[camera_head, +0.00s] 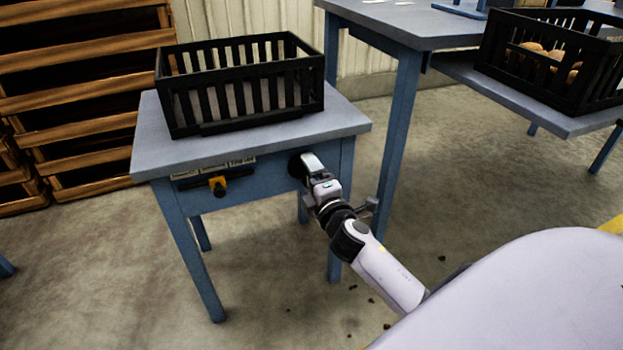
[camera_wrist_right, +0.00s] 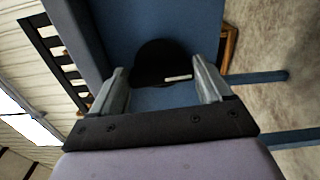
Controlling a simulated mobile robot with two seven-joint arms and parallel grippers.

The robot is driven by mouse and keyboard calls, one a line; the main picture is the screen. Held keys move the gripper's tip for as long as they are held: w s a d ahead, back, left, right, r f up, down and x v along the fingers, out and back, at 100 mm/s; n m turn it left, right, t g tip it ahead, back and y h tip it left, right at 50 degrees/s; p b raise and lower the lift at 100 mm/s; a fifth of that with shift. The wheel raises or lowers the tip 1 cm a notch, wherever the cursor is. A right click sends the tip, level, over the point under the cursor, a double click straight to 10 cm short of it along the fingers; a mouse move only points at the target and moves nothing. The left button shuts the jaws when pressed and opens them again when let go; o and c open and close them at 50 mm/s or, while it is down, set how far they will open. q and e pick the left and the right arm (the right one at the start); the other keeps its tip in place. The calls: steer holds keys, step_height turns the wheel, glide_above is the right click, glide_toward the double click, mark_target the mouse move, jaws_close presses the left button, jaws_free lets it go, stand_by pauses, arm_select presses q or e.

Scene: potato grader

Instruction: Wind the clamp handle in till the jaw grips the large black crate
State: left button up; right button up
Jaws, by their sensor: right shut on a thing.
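The large black crate (camera_head: 240,103) stands upright on a small blue-grey table (camera_head: 345,122). It looks empty. A round black clamp handle (camera_head: 296,166) sits on the table's front face, near its right end; in the right wrist view the handle (camera_wrist_right: 160,62) shows as a dark disc with a pale mark. My right gripper (camera_head: 306,165) is shut on the handle; in the wrist view its fingers (camera_wrist_right: 161,75) lie on both sides of it. The clamp jaw cannot be made out, so its contact with the crate cannot be told. My left gripper is not in view.
An orange-and-black pointer (camera_head: 217,186) sits under pale labels on the table's front. A taller blue table (camera_head: 430,27) stands to the right. A black crate of potatoes (camera_head: 492,62) rests on a lower shelf. Wooden pallets (camera_head: 80,95) are stacked at left.

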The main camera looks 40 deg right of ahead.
steer(key=m, duration=0.3)
steer(key=shift+a+f, duration=0.1)
steer(key=shift+m, duration=1.4)
steer(key=o, duration=1)
steer(key=shift+s, duration=0.15)
